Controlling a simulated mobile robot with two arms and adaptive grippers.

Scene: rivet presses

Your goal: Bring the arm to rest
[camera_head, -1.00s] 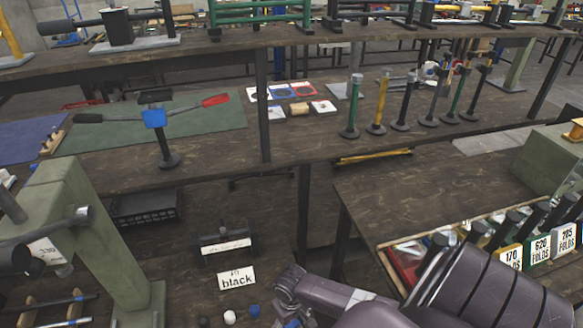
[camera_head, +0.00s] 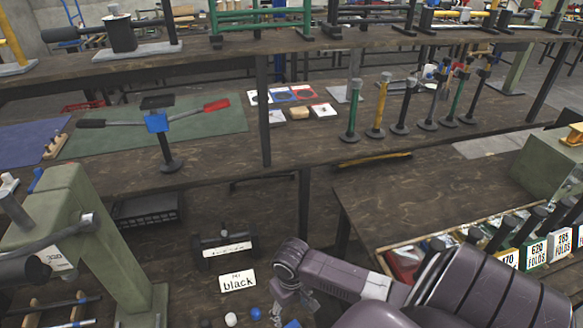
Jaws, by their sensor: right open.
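My right arm (camera_head: 450,285) comes in from the lower right, with purple-grey links. Its gripper (camera_head: 290,308) hangs below the bent wrist at the bottom of the head view, over the lower bench, and is partly cut off by the frame edge. The jaws are open, and I see nothing held in them. My left gripper is not in view.
A green press (camera_head: 112,240) stands at left. A sign reading "black" (camera_head: 238,280) stands left of the gripper, near a white ball (camera_head: 231,319) and blue ball (camera_head: 255,313). Numbered boxes (camera_head: 538,250) line the right bench. That bench's middle (camera_head: 420,190) is clear.

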